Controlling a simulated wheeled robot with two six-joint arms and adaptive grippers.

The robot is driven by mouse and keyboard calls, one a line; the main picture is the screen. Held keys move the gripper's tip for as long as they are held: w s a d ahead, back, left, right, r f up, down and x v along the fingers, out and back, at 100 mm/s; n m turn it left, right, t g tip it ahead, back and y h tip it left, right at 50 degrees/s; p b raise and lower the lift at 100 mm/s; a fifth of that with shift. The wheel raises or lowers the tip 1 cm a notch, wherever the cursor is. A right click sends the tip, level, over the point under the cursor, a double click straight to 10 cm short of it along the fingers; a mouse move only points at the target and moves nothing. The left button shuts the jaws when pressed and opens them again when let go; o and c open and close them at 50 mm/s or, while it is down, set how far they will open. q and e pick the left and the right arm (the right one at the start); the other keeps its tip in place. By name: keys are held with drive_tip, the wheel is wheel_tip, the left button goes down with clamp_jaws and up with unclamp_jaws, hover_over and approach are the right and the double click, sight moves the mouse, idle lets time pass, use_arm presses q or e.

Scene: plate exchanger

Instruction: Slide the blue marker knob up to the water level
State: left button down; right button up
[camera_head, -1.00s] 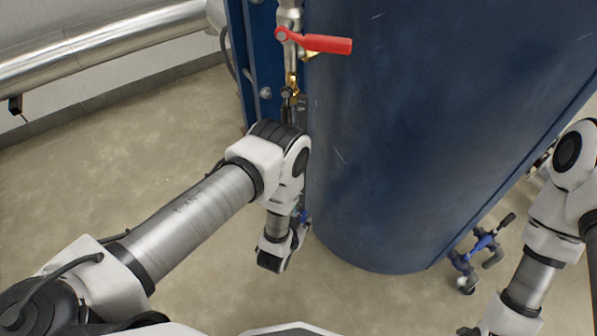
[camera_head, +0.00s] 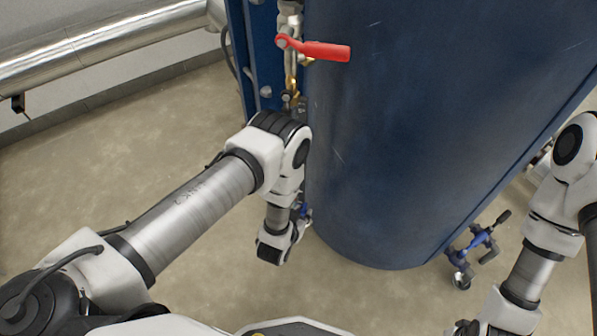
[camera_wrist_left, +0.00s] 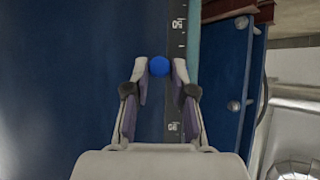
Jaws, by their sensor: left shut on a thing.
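The blue marker knob (camera_wrist_left: 159,66) is a small round blue knob beside a dark scale strip in the left wrist view. My left gripper (camera_wrist_left: 159,72) is shut on it, one finger on each side. The scale (camera_wrist_left: 178,24) shows a 50 near the top; another number lies lower, partly covered. A teal-green tube (camera_wrist_left: 194,42) runs alongside the scale; I cannot make out a water level in it. In the head view my left arm reaches to the tank's left side. The knob and left fingertips are hidden there.
A large dark blue cylindrical tank (camera_head: 400,140) fills the middre right of the head view. A red valve lever (camera_head: 320,50) stands above my left arm. Open floor (camera_head: 100,150) lies left.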

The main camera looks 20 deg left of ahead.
use_arm(q)
drive_tip(key=shift+a, duration=0.15)
drive_tip(key=shift+r+p, duration=0.85)
drive_tip(key=shift+r, duration=0.1)
drive_tip(key=c, duration=0.9)
unclamp_jaws()
